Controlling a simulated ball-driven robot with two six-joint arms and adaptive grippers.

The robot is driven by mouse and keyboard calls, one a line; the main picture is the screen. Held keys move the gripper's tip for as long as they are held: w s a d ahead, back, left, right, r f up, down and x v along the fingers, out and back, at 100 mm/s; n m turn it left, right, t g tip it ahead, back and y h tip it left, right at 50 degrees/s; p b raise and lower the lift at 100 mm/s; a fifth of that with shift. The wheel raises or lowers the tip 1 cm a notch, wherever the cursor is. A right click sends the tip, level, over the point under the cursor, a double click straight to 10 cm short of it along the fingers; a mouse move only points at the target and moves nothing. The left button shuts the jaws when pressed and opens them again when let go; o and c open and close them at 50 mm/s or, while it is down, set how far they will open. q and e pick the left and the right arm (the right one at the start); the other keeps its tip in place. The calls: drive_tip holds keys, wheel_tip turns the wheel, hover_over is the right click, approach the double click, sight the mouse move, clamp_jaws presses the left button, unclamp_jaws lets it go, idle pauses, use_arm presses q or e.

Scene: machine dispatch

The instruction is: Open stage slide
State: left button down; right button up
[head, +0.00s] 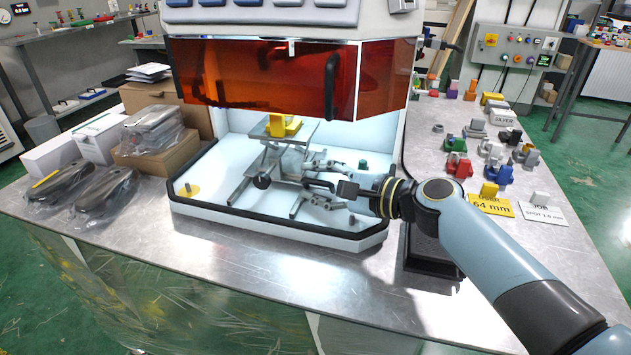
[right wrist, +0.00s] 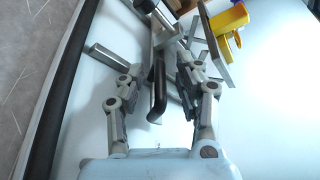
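Inside the machine's white bay, a grey metal stage (head: 306,134) stands on crossed legs. A yellow part (head: 283,126) sits on its top; it also shows at the upper right of the right wrist view (right wrist: 230,22). A black bar handle (head: 318,185) is low at the stage's front. My right gripper (head: 316,178) reaches into the bay from the right, close to this handle. In the right wrist view, its fingers are apart and the black handle (right wrist: 157,90) shows between them. Contact with the handle is not visible. My left gripper is not in view.
An orange see-through guard (head: 265,75) hangs above the bay opening. A black-edged front rim (head: 275,227) borders the bay. Bagged parts (head: 85,192) and boxes stand left. Several coloured parts and signs (head: 491,205) stand right. The front tabletop is clear.

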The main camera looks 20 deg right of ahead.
drive_tip(key=shift+w+a+f, duration=0.1)
drive_tip(key=shift+w+a, duration=0.1)
clamp_jaws()
idle(0.4)
